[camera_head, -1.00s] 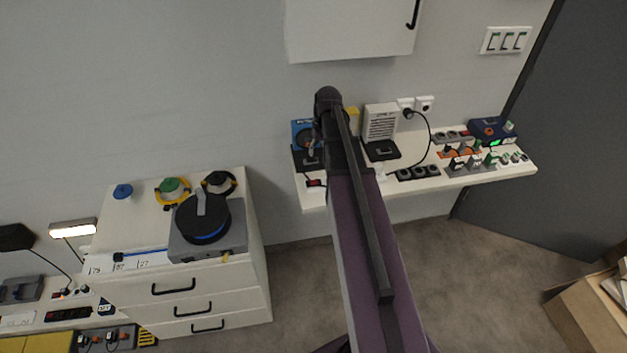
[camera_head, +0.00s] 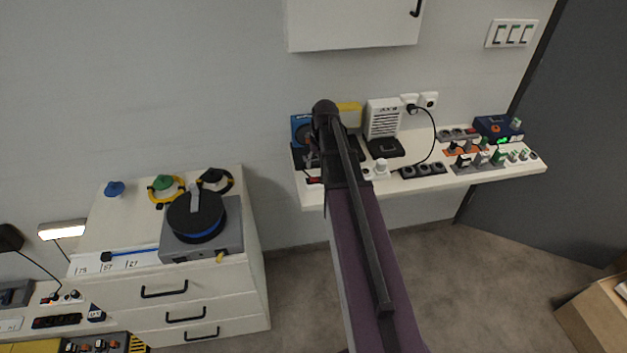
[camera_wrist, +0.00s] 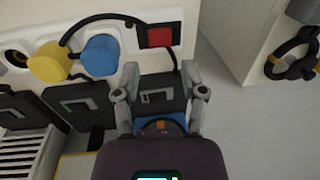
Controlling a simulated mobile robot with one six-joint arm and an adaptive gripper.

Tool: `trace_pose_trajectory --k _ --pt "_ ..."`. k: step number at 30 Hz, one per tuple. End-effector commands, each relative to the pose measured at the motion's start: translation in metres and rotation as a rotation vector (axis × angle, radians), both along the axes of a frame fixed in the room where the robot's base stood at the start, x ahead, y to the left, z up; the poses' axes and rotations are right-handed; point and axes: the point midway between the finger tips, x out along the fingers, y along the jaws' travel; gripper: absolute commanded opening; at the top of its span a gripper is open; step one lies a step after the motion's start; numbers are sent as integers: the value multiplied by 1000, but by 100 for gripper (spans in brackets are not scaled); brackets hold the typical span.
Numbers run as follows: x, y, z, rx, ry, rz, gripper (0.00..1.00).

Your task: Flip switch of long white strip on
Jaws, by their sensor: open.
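The long white strip (camera_wrist: 128,44) runs across the top of the wrist view. A yellow plug (camera_wrist: 48,63) and a blue plug (camera_wrist: 100,57) sit in it. At its right end is a red rocker switch (camera_wrist: 159,36) in a dark frame. I cannot tell which way the rocker is tilted. A black cable loops over the strip and passes by the switch. My gripper (camera_wrist: 160,74) is open and empty, with its fingertips just below the switch in the picture. In the head view the red switch (camera_head: 314,180) shows at the shelf's front left, and my arm hides much of the strip.
Dark flat devices (camera_wrist: 159,95) lie beneath my fingers in the wrist view. The white shelf (camera_head: 455,178) also bears a white speaker-like box (camera_head: 383,118) and other socket strips (camera_head: 422,169). A drawer cabinet (camera_head: 165,290) stands left, with a gap between.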

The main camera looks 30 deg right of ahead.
Motion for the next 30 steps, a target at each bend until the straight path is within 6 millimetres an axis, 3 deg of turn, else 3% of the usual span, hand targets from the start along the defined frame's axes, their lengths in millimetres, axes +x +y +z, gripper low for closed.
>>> trace_pose_trajectory --k 15,30 --pt "1 4 -43 0 0 -1 54" --pt "2 6 -52 0 0 -1 54"
